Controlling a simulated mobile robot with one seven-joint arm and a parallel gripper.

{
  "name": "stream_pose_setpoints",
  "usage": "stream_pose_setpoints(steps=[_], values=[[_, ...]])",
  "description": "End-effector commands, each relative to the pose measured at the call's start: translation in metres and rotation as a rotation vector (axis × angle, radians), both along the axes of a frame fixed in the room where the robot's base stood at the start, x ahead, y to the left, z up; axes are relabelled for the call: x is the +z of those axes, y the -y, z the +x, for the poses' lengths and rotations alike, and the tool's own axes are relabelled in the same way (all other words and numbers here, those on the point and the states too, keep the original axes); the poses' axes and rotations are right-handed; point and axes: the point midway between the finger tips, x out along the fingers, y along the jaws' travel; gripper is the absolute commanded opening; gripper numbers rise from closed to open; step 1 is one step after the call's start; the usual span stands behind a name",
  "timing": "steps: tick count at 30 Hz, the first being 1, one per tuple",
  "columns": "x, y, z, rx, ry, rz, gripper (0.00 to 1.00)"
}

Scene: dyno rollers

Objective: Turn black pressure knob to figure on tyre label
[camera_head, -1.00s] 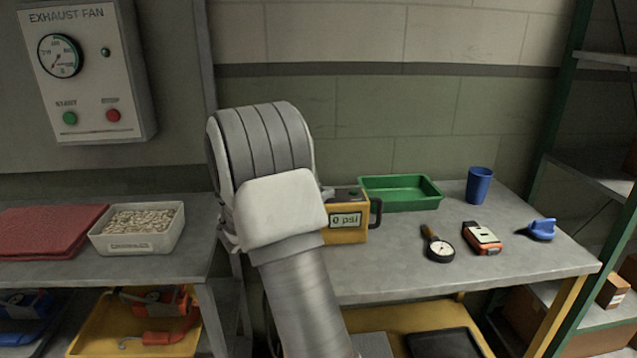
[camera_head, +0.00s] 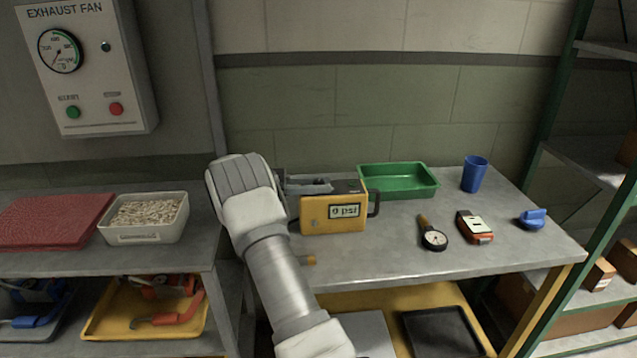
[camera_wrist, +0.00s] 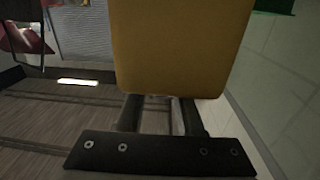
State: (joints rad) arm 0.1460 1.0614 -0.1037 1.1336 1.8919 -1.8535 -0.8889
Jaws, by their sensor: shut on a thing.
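A yellow inflator box (camera_head: 318,218) stands on the right bench, with a black side handle. Its display (camera_head: 345,211) reads 0 psi. My gripper (camera_head: 328,186) reaches in from the left along the top of the box. I see no readable tyre label.
A green tray (camera_head: 398,181), blue cup (camera_head: 475,174), dial gauge (camera_head: 433,239), orange-and-black device (camera_head: 474,227) and blue item (camera_head: 532,219) lie right of the box. On the left bench are a white bin (camera_head: 146,235) and red cloth (camera_head: 52,222).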

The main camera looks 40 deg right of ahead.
Motion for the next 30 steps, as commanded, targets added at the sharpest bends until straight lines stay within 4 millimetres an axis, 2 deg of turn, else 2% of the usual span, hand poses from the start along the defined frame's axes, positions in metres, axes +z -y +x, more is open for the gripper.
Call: stream_pose_setpoints(steps=[20, 21, 26, 30], values=[[0.0016, 0.0010, -0.0005, -0.058, 0.001, -0.006, 0.00], [0.0016, 0.0010, -0.0004, -0.058, 0.001, -0.006, 0.38], [0.0012, 0.0008, -0.0004, -0.058, 0.001, -0.004, 0.66], [0.0008, 0.0006, -0.0002, -0.057, 0.000, -0.003, 0.66]])
